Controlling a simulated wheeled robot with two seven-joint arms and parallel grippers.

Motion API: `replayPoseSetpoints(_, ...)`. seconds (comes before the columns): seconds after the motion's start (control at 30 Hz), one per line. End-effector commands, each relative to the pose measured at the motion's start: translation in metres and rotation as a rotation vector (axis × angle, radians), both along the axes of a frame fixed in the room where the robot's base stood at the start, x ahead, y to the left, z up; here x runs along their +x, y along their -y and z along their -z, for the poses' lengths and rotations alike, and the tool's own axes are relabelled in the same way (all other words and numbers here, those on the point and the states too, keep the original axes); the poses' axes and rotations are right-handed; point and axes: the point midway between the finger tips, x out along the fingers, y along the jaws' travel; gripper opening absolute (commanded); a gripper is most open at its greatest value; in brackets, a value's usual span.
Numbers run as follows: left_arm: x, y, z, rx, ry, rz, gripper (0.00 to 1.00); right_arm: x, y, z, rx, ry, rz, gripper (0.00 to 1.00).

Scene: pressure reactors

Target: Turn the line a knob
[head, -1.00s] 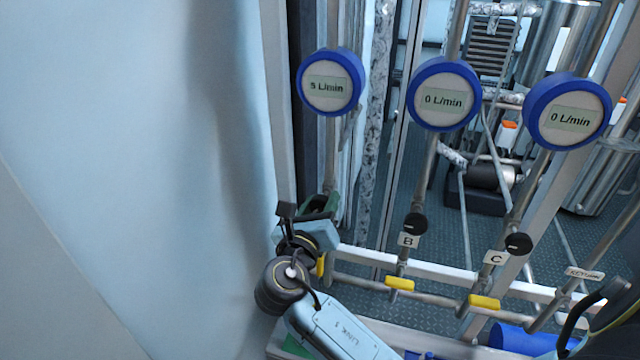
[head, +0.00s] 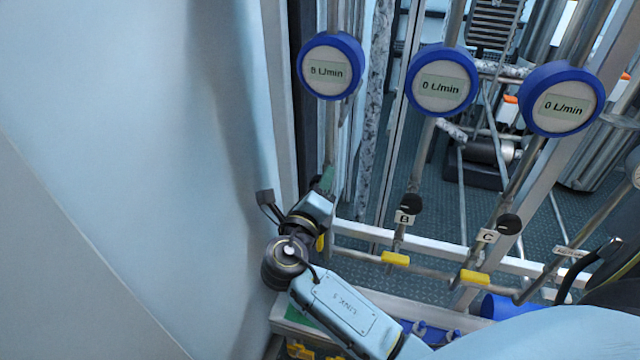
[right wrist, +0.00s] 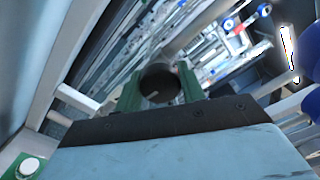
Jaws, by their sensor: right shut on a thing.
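The line A knob (right wrist: 160,82) is a dark round knob between the green fingers in the right wrist view. In the head view it is hidden by my right gripper (head: 325,180), on the leftmost pipe. My right gripper (right wrist: 159,90) is shut on the knob, with one finger on each side. The gauge (head: 330,66) above this pipe has a blue rim and seems to read 8 L/min. My left gripper is not in view.
Black knob B (head: 411,203) and black knob C (head: 509,224) sit on the pipes to the right. Their gauges (head: 441,80) and (head: 561,100) read 0 L/min. Yellow valve handles (head: 395,258) are below. A pale wall (head: 110,150) stands close on the left.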

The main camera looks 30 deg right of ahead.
Motion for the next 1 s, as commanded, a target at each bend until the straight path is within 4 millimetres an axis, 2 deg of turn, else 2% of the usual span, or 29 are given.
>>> replayPoseSetpoints(0.47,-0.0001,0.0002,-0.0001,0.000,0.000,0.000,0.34,0.0004,-0.0003,-0.0008,-0.010,-0.010,-0.002,0.17)
replayPoseSetpoints(0.5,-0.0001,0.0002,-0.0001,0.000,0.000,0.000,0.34,0.0004,-0.0004,-0.0008,-0.010,-0.010,-0.002,0.41)
replayPoseSetpoints(0.67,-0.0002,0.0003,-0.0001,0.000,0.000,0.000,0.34,0.0003,-0.0003,-0.0006,-0.009,-0.010,-0.001,0.61)
replayPoseSetpoints(1.0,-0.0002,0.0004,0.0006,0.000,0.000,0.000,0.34,-0.0020,-0.0030,0.0003,-0.008,-0.011,-0.002,0.61)
